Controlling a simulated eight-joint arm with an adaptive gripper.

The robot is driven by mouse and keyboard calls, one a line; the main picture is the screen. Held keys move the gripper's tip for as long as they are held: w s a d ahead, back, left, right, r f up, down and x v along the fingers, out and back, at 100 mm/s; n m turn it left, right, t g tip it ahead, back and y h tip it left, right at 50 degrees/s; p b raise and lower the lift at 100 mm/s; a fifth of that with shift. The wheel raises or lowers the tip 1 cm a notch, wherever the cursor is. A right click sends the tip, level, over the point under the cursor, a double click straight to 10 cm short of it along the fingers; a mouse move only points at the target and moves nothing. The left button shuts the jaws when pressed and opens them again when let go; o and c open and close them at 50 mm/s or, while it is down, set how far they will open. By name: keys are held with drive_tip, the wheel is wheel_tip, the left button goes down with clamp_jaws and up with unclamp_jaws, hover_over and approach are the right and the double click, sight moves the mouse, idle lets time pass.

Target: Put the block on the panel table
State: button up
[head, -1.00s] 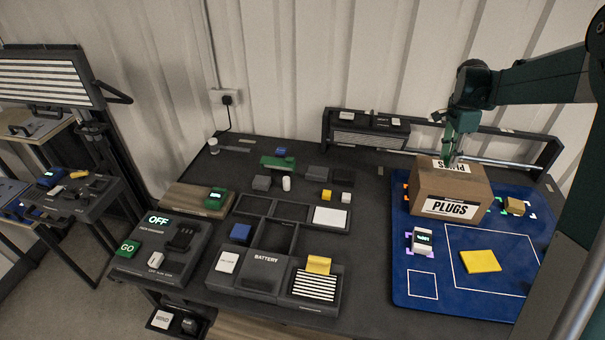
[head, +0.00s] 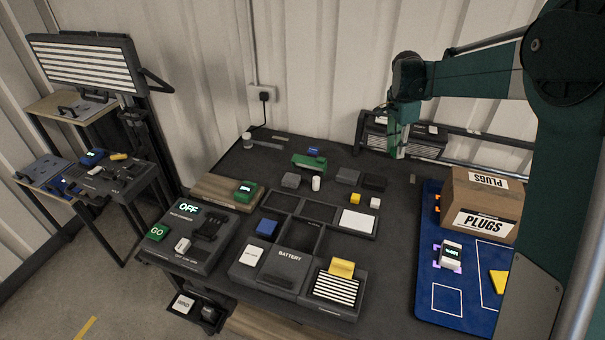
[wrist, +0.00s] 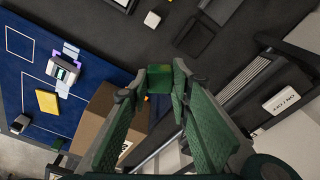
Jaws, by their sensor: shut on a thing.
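My gripper (head: 398,145) hangs over the back right of the dark workbench, near the wall rail. In the wrist view, its fingers are closed around a small green block (wrist: 159,80) at their tips. The block is too small to make out clearly in the head view. A low side table (head: 105,175) with small items on it stands at the far left, apart from the workbench. A striped light panel (head: 85,68) stands above and behind it. I cannot tell which surface is the panel table.
A PLUGS carton (head: 482,205) stands on the blue mat (head: 428,285) at right. A long green piece (head: 308,162) and several small blocks lie at the workbench's back. A divided tray (head: 345,240), battery unit (head: 280,268) and OFF/GO console (head: 190,240) fill the front.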

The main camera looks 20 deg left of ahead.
drive_tip(key=s+a+n, duration=0.1)
drive_tip(key=s+a, duration=0.1)
drive_tip(key=a, duration=0.8)
drive_tip(key=s+a+n, duration=0.2)
drive_tip(key=a, duration=0.7)
hover_over(337, 196)
wheel_tip(337, 196, down, 13)
drive_tip(key=shift+s+a, duration=0.2)
drive_tip(key=shift+a, duration=0.05)
drive_tip(key=shift+f+b, duration=0.3)
drive_tip(key=shift+f, duration=2.8)
drive_tip(key=shift+f, duration=1.85)
drive_tip(key=shift+f, duration=0.15)
drive_tip(key=o, duration=0.8)
